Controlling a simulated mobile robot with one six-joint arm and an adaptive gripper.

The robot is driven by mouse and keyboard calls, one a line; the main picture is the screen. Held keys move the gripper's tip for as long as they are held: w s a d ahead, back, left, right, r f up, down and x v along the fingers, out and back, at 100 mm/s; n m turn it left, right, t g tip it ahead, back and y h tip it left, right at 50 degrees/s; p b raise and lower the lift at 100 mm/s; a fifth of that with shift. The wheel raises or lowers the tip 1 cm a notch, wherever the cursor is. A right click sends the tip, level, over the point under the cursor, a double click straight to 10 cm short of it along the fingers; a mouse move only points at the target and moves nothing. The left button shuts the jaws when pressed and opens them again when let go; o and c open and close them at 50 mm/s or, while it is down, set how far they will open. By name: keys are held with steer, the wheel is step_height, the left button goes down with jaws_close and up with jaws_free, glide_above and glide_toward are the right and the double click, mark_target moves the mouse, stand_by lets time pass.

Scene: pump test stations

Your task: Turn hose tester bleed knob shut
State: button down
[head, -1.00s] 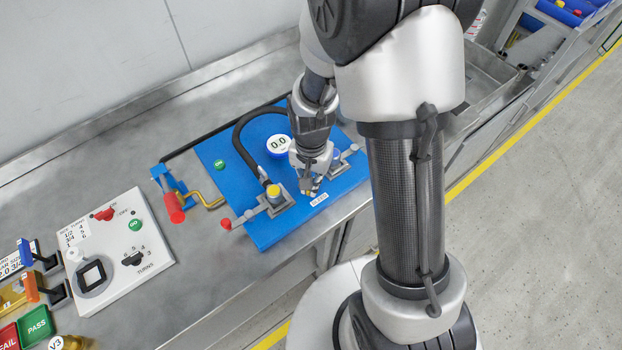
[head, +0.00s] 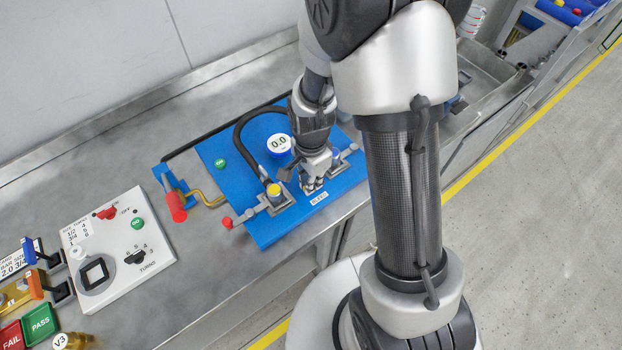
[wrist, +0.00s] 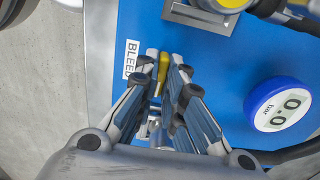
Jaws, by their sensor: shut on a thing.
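The hose tester is a blue panel (head: 262,226) on the bench in the head view. The bleed knob (wrist: 163,68) shows in the wrist view as a narrow yellow piece between my fingertips, beside the white BLEED label (wrist: 132,59). The label also shows in the head view (head: 319,198). My gripper (head: 313,186) points down at the panel just behind the label. In the wrist view my gripper (wrist: 164,75) has its fingers closed on the knob from both sides. The fingers hide most of the knob, so its turn angle cannot be told.
A round gauge (head: 279,145) reading 0.0 stands behind my gripper. A black hose (head: 238,138) arches to a yellow-topped fitting (head: 273,190) in a clamp left of my gripper. A red-handled pump (head: 176,207) and a white control box (head: 112,250) are further left.

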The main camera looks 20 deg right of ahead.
stand_by(0.3)
steer(key=c, duration=1.7)
jaws_free()
step_height(320, 180, up, 12)
steer(key=shift+r, duration=0.1)
